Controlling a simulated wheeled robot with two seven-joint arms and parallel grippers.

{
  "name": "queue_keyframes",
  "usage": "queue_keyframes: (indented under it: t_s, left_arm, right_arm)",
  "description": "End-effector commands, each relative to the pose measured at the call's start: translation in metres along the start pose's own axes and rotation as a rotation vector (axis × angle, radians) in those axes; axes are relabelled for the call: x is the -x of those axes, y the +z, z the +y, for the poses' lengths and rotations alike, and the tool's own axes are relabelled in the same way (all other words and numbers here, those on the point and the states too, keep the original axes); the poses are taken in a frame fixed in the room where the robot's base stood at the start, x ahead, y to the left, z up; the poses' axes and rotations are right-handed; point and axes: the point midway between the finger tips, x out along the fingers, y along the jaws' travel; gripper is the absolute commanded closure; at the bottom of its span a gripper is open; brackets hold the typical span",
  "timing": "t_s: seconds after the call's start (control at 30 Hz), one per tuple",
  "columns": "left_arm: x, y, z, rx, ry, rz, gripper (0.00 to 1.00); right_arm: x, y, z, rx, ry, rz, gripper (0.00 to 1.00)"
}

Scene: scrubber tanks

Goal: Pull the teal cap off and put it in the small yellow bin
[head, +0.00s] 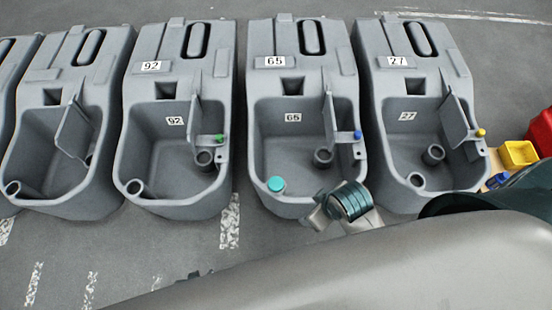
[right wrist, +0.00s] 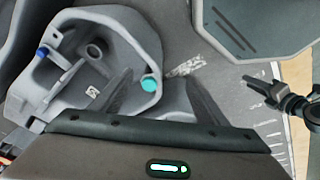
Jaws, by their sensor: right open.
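The teal cap (head: 275,184) sits on the near rim corner of the grey tank numbered 65 (head: 293,205). In the right wrist view the cap (right wrist: 150,85) shows between the two spread dark fingers of my right gripper (right wrist: 160,76). The gripper is open and empty, and I cannot tell its height above the cap. In the head view my banded wrist part covers the tank's near right edge. My left gripper (head: 195,273) barely shows past my grey arm; in the right wrist view it is small and dark at the right. The small yellow bin (head: 517,154) stands at the far right.
Similar grey tanks stand on both sides, including 92 (head: 180,208) and 27 (head: 388,203). Tank 65 has a blue cap (head: 357,134) on its right side. A red container (head: 541,130) stands beside the bin, with a small blue object (head: 497,180) in front. Floor is clear at the near left.

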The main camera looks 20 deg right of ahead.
Motion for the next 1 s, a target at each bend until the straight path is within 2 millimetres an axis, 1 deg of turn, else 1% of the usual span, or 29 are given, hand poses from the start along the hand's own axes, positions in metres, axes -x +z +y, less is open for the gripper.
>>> queue_keyframes:
  t_s: [0.03, 0.27, 0.37, 0.47, 0.6, 0.7, 0.8, 0.9, 1.0]
  left_arm:
    - [0.000, 0.000, -0.001, 0.000, -0.001, 0.000, 0.69]
    - [0.000, -0.001, -0.001, 0.000, -0.001, -0.003, 0.69]
    - [0.000, -0.001, -0.001, 0.000, -0.001, -0.004, 0.69]
    - [0.000, -0.001, -0.002, 0.000, -0.002, -0.005, 0.69]
    - [0.000, -0.001, -0.002, 0.000, -0.002, -0.004, 0.69]
    - [0.000, -0.001, -0.002, 0.000, -0.002, -0.004, 0.69]
    - [0.000, -0.001, -0.002, 0.000, -0.002, -0.003, 0.69]
    - [0.000, -0.001, -0.002, 0.000, -0.002, -0.003, 0.69]
    - [0.000, -0.001, -0.001, 0.000, -0.002, -0.002, 0.69]
  right_arm:
    - [-0.001, -0.006, -0.001, 0.049, -0.008, -0.004, 0.32]
    - [-0.015, -0.033, -0.004, 0.319, -0.052, -0.029, 0.32]
    - [-0.026, -0.050, -0.005, 0.473, -0.076, -0.041, 0.32]
    - [-0.040, -0.072, -0.004, 0.674, -0.105, -0.053, 0.32]
    - [-0.062, -0.109, 0.002, 1.018, -0.155, -0.076, 0.32]
    - [-0.073, -0.134, 0.009, 1.255, -0.192, -0.093, 0.32]
    - [-0.080, -0.155, 0.018, 1.458, -0.227, -0.109, 0.32]
    - [-0.084, -0.170, 0.026, 1.613, -0.260, -0.123, 0.32]
    - [-0.086, -0.180, 0.032, 1.717, -0.282, -0.132, 0.32]
